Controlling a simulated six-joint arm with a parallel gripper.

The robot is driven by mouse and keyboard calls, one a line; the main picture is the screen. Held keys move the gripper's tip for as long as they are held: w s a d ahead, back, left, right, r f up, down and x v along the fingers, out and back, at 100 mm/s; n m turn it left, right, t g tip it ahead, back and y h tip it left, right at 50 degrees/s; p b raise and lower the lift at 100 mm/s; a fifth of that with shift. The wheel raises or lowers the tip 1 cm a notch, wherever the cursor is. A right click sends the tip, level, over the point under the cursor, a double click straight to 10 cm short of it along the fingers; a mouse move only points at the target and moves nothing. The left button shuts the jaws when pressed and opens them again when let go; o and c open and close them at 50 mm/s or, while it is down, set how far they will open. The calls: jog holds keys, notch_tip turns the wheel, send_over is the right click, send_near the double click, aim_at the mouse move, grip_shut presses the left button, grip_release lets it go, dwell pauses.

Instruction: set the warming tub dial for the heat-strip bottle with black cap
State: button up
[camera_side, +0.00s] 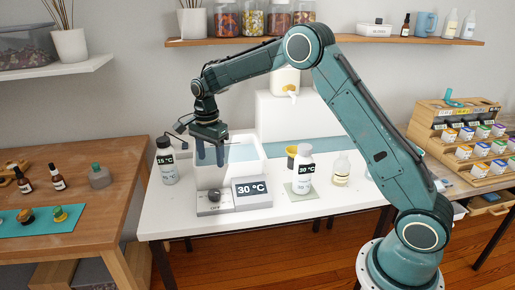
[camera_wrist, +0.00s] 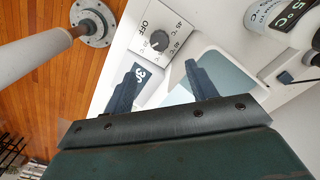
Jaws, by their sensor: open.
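The black-capped bottle (camera_side: 166,164) stands left of the white warming tub (camera_side: 262,163); its dark strip seems to read 15 °C, the lower print is unclear. The bottle is partly in the wrist view (camera_wrist: 275,14), cut off by the edge. The tub's black dial (camera_side: 214,195) is at its front; in the wrist view the dial (camera_wrist: 160,41) has OFF and temperature marks around it. The display (camera_side: 252,189) beside it reads 30 °C. My gripper (camera_side: 210,160) is open and empty, pointing down above the tub's front, apart from the dial. Its fingers (camera_wrist: 163,72) partly hide the display in the wrist view.
A white-capped bottle (camera_side: 303,174) marked 30 °C stands on a pad right of the display, with a clear bottle (camera_side: 341,170) beyond. A wooden table (camera_side: 110,215) with small bottles is at the left. A rack of boxes (camera_side: 468,140) is at the right.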

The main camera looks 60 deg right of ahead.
aim_at(214, 191)
notch_tip(214, 191, down, 12)
jog(key=shift+f, duration=0.2)
dwell(0.4)
jog(key=shift+c, duration=0.5)
jog(key=c, duration=0.9)
